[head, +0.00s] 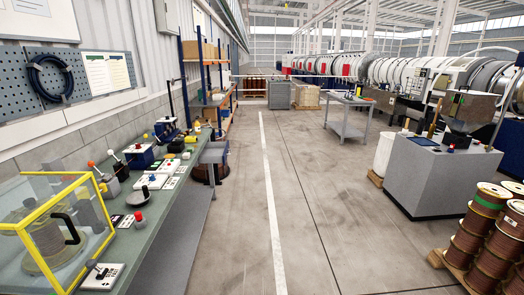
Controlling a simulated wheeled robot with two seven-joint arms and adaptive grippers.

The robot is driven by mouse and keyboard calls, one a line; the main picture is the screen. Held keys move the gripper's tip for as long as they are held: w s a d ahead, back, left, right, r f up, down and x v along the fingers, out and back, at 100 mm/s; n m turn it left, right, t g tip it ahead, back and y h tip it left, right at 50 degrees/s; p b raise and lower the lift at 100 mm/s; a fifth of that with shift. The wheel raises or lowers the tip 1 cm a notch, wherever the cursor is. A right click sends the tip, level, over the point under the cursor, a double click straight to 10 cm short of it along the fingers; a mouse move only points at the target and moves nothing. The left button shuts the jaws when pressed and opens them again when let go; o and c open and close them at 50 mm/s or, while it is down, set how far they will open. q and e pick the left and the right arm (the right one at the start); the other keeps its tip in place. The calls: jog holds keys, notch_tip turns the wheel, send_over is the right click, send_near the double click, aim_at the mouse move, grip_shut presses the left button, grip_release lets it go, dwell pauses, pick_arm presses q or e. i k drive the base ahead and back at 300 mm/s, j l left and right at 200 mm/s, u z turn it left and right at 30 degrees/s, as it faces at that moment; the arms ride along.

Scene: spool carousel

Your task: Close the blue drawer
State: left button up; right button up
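I cannot clearly make out a blue drawer. A small dark blue box with a pale top (140,160) stands on the green-topped workbench (150,232) at the left. Another small blue unit with a lever (166,128) stands farther back on the bench. The picture is too small to tell whether either has a drawer. Neither of my grippers is in view.
A yellow-framed clear case (22,228) covers a spool on the near bench. A blue-posted shelf (206,85) stands beyond the bench. A grey console (440,178) and copper-coloured spools (470,242) stand at the right. The floor aisle (300,210) between is clear.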

aim_at(213, 152)
jog(key=i, duration=0.8)
jog(key=i+u, duration=0.25)
jog(key=i, duration=0.3)
jog(key=i+l+u, duration=0.2)
jog(key=i, duration=0.3)
jog(key=i+l+u, duration=0.25)
jog(key=i, duration=0.25)
